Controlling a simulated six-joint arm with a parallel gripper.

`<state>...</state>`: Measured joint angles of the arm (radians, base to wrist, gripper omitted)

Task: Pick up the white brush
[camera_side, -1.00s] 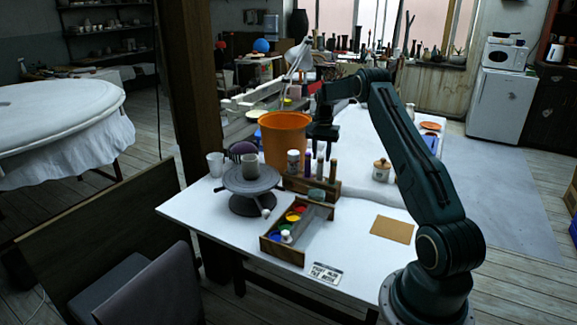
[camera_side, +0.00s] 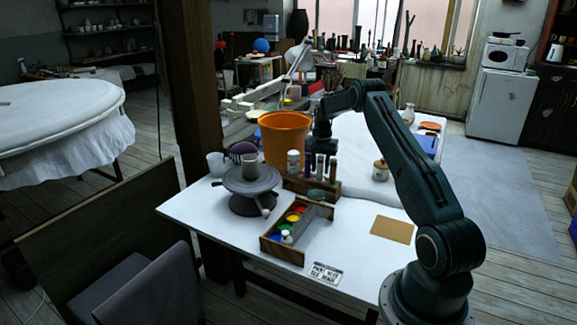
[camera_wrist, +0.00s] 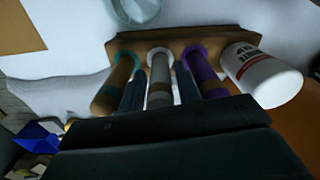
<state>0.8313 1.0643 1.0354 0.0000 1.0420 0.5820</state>
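The white brush (camera_wrist: 160,70) stands upright in the middle of a wooden holder (camera_wrist: 125,42), between a brown brush with a teal collar (camera_wrist: 116,80) and a purple brush (camera_wrist: 203,72). In the side view the white brush (camera_side: 320,167) is partly covered by my gripper (camera_side: 321,150). My gripper (camera_wrist: 158,95) points down from above, with one dark finger on each side of the white brush. The fingers look apart and not closed on it. I cannot tell whether either finger touches the brush or its neighbours.
A white labelled jar (camera_wrist: 262,75) stands beside the purple brush. An orange bucket (camera_side: 285,140) is close behind the holder. A paint box (camera_side: 290,240) and a turntable (camera_side: 250,180) are in front and left. The table near the brown card (camera_side: 392,229) is clear.

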